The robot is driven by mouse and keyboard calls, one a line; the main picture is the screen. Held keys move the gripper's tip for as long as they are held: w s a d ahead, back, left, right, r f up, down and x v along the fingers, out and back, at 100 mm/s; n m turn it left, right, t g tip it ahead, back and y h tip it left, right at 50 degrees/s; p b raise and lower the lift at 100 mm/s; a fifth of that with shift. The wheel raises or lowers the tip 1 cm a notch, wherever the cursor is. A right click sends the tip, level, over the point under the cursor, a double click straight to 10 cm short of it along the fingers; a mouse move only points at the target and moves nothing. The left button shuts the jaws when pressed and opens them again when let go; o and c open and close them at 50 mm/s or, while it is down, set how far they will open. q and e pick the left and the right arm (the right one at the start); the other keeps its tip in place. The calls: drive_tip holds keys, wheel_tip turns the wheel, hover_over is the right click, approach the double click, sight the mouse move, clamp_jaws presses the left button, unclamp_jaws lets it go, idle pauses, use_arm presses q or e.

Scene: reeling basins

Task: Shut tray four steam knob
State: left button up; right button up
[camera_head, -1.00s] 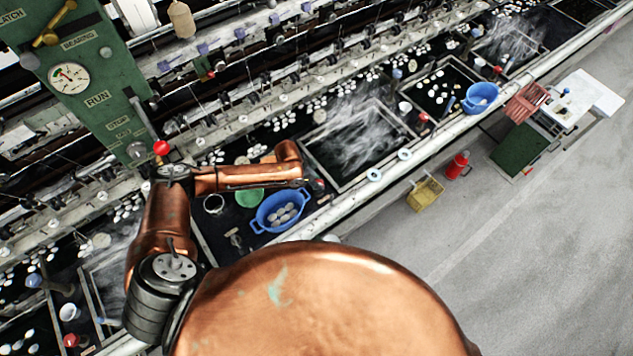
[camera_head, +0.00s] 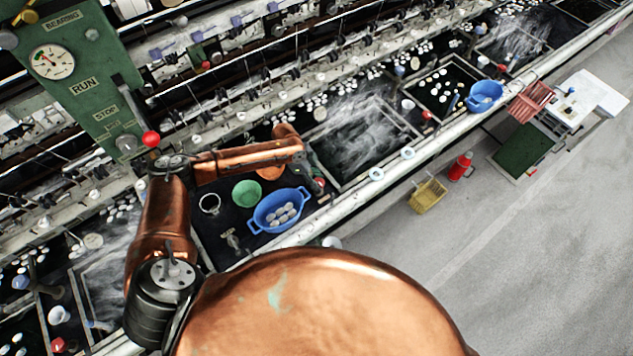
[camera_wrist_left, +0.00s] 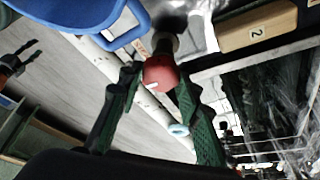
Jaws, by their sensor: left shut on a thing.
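A red knob (camera_wrist_left: 161,73) with a pale mark on its face sits on a stem in the left wrist view. My left gripper (camera_wrist_left: 155,82) has its two dark green, ribbed fingers on either side of the knob and is shut on it. In the head view, my left gripper (camera_head: 318,185) is small and dark at the basin's front edge, just right of the blue basin; the knob cannot be made out clearly there. A wooden block marked "2" (camera_wrist_left: 257,30) is near the knob in the wrist view.
A blue basin (camera_head: 263,212) with pale cocoons, a green bowl (camera_head: 246,193) and an orange bowl (camera_head: 270,172) lie by my arm. A steaming water tray (camera_head: 365,140) is to the right. A green panel (camera_head: 85,85) stands at upper left. The floor at right is mostly open.

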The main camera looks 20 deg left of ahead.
idle(0.5)
use_arm(q)
drive_tip(key=o, duration=1.2)
drive_tip(key=shift+c, duration=0.2)
drive_tip(key=shift+r, duration=0.1)
drive_tip(key=v, duration=0.7)
drive_tip(key=shift+r, duration=0.2)
drive_tip(key=shift+w+a, duration=0.1)
